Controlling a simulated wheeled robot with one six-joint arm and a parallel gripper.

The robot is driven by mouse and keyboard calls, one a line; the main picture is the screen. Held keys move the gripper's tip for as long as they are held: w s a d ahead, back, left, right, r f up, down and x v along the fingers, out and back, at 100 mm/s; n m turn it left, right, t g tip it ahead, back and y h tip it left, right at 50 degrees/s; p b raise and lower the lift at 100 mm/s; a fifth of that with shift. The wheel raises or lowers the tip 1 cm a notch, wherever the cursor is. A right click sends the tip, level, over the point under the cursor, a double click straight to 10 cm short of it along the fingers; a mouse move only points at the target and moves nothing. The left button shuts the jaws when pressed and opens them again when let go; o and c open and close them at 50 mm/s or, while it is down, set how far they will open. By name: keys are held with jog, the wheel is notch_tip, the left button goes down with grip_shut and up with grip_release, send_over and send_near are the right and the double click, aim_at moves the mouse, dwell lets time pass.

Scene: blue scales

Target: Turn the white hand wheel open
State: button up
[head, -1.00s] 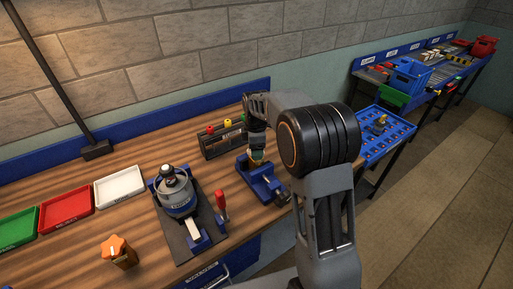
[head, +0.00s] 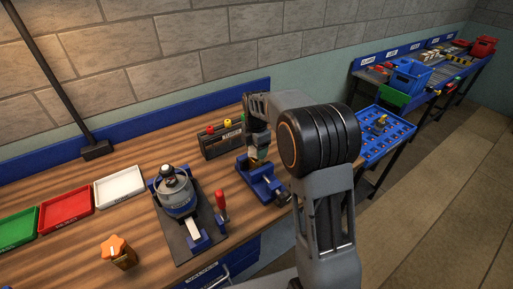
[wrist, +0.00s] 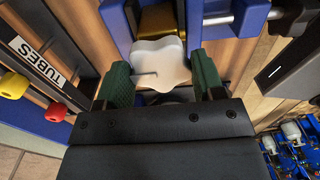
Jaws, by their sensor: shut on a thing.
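The white hand wheel (wrist: 160,65) has rounded lobes and sits between the two green fingers of my gripper (wrist: 162,80) in the wrist view. My gripper is shut on it. Behind the wheel is a brass-coloured body (wrist: 160,20) held between blue jaws. In the head view, my gripper (head: 259,155) points down over the blue vise (head: 268,187) on the wooden bench. The wheel cannot be made out there.
A dark rack labelled TUBES (head: 222,143) with red, yellow and green caps stands close behind and left of the vise. A fixture with a red-handled clamp (head: 221,204) stands to the left. An orange knob (head: 118,251) and coloured trays lie farther left.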

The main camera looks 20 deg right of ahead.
jog(key=shift+r, duration=0.1)
jog(key=o, duration=0.9)
jog(key=shift+o, duration=0.2)
notch_tip(320, 180, up, 14)
jog(key=shift+b, duration=0.3)
